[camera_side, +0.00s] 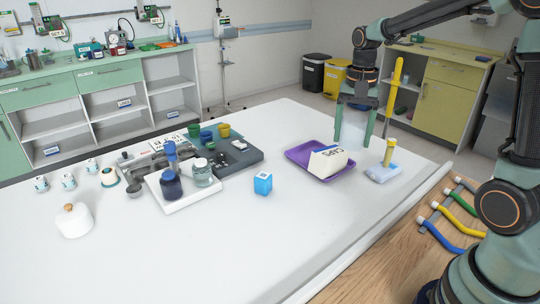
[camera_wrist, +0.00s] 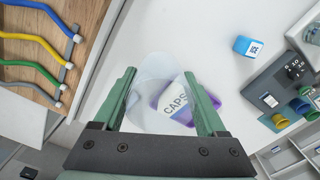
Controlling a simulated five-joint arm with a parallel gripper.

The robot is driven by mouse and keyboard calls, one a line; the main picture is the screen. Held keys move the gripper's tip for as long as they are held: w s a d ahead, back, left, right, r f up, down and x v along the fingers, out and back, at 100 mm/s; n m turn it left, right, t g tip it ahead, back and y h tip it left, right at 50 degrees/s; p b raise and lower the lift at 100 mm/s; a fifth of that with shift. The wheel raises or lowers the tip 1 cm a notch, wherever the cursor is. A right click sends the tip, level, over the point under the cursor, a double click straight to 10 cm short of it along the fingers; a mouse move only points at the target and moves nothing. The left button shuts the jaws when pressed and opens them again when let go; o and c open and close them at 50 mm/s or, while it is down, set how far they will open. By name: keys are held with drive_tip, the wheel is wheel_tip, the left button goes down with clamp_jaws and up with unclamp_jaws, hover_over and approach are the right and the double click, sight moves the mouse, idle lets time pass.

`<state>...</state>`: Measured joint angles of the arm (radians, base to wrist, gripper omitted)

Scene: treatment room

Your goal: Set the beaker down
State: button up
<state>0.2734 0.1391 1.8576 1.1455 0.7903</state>
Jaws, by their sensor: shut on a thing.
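The beaker (camera_side: 352,132) is clear and nearly see-through. It hangs upright between the fingers of my gripper (camera_side: 356,120), behind the purple tray (camera_side: 300,155) in the side view. In the wrist view the beaker (camera_wrist: 152,68) shows as a pale, clear shape between the two green fingers of my gripper (camera_wrist: 160,75), which are shut on it. There it overlaps the purple tray (camera_wrist: 156,102) and the white CAPS box (camera_wrist: 174,100) lying in that tray. I cannot tell whether its base touches the table.
A blue cube (camera_side: 263,184) stands left of the purple tray. A yellow-topped piece on a pale blue pad (camera_side: 383,173) stands to its right. A grey tray (camera_side: 237,156) and a white tray (camera_side: 190,198) hold jars and cups. The white table (camera_side: 260,250) is clear in front.

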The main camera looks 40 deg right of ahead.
sight(355, 194)
drive_tip(key=d+m, duration=0.7)
drive_tip(key=m, duration=0.1)
drive_tip(key=shift+w+d+r, duration=0.25)
drive_tip(key=shift+d+r, duration=0.05)
drive_tip(key=shift+f, duration=0.1)
wheel_tip(355, 194, down, 19)
drive_tip(key=shift+f, duration=0.2)
drive_tip(key=shift+f, duration=0.1)
drive_tip(key=o, duration=1.3)
drive_tip(key=shift+f, duration=0.1)
